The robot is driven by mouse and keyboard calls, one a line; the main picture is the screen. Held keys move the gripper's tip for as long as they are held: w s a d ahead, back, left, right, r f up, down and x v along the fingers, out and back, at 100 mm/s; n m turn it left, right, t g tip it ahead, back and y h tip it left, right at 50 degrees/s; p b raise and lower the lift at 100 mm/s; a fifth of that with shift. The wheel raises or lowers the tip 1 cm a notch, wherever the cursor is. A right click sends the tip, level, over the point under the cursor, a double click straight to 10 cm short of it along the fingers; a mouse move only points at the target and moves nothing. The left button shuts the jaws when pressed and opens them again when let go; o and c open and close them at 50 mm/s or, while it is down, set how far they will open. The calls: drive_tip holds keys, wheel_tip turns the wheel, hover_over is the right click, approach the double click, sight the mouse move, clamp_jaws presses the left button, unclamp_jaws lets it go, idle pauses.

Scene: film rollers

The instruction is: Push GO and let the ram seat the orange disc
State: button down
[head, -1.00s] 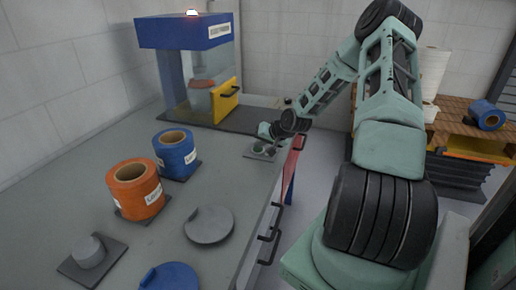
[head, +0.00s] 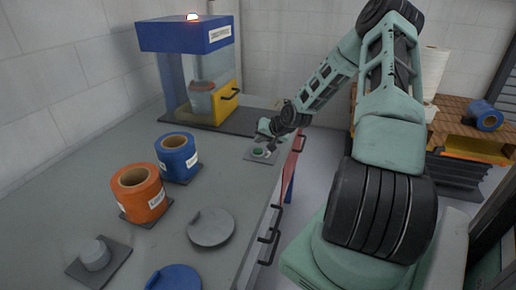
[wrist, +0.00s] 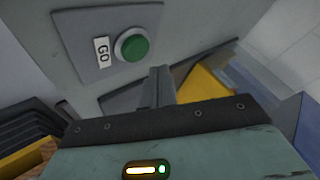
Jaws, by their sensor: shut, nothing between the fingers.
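The green GO button (wrist: 131,45) sits on a grey plate beside its GO label in the wrist view. In the head view the button (head: 259,152) is on the bench's right edge. My gripper (head: 268,141) is shut and empty, just above and beside the button; its fingers (wrist: 161,86) look apart from the button. The press (head: 188,38) stands at the back, with a blue top and a lit red lamp. Behind its clear panel a pale cylinder (head: 201,103) with a reddish top shows under the ram. I cannot clearly make out the orange disc or whether it is seated.
An orange roll (head: 141,203) and a blue roll (head: 178,168) stand on the left of the bench. A grey round lid (head: 210,227), a blue disc (head: 174,278) and a small grey knob (head: 95,256) lie nearer. The press has a yellow handled guard (head: 226,101).

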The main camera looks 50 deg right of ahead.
sight(260, 151)
drive_tip(key=shift+r+p, duration=1.25)
drive_tip(key=shift+r, duration=0.5)
drive_tip(key=shift+f, duration=0.1)
drive_tip(key=s+a+r+n+g+y, duration=0.1)
drive_tip(key=s+a+r+n+g, duration=0.25)
drive_tip(key=a, duration=1.25)
drive_tip(key=w+a+r+n+g+y, duration=0.15)
drive_tip(key=a+r+n, duration=0.4)
drive_tip(key=a, duration=1.05)
drive_tip(key=s+a+r+n+g, duration=0.1)
drive_tip(key=s+a+r+n, duration=0.1)
drive_tip(key=s+a, duration=0.3)
drive_tip(key=s+a+r+n+g+h, duration=0.1)
drive_tip(key=s+a+r+n, duration=0.2)
drive_tip(key=s, duration=1)
drive_tip(key=s+a+r+n+g, duration=0.2)
drive_tip(key=s+a+n, duration=0.1)
drive_tip(key=s+a, duration=0.5)
drive_tip(key=shift+s+a+r, duration=0.2)
drive_tip(key=shift+s+a, duration=0.1)
drive_tip(key=shift+s, duration=0.4)
drive_tip(key=shift+h, duration=0.25)
